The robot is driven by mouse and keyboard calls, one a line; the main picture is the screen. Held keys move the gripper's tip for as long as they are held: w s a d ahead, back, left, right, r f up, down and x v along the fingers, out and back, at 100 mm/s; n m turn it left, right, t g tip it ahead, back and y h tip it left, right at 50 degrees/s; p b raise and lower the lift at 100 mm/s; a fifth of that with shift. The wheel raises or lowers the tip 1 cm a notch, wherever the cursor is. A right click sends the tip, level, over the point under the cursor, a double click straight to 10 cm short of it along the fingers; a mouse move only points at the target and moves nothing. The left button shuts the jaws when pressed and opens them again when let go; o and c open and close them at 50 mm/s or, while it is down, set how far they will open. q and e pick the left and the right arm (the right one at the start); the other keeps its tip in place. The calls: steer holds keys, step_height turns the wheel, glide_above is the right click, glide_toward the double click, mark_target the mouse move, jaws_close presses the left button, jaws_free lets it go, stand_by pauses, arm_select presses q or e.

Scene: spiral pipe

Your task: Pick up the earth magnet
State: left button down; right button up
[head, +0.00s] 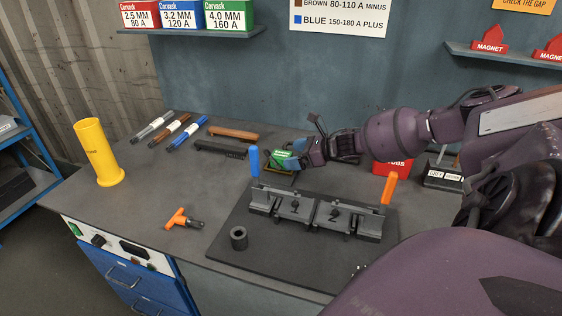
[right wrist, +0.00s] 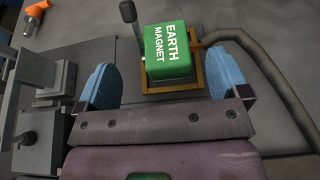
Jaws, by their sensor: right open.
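The earth magnet (right wrist: 172,50) is a green block with white lettering on a small brass-coloured base, with a dark cable beside it. In the head view the earth magnet (head: 281,158) sits on the bench behind the jig, partly hidden by my right gripper. My right gripper (head: 292,162) reaches in from the right, low over the bench. In the right wrist view the right gripper (right wrist: 163,88) is open, its blue fingers wide apart. The green block lies just beyond and between the fingertips, and no finger is seen touching it. My left gripper is not in view.
A dark jig (head: 318,214) with a blue post (head: 254,161) and an orange post (head: 389,188) stands in front of the magnet. A brush (head: 220,149) lies left of it, and a red box (head: 392,167) stands right. An orange tool (head: 182,219) lies at front left.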

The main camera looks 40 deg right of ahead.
mark_target(282, 155)
steer(key=shift+b+x, duration=0.5)
steer(key=shift+x, duration=2.2)
steer(key=c, duration=1.3)
steer(key=shift+r, duration=0.15)
steer(key=shift+c, duration=1)
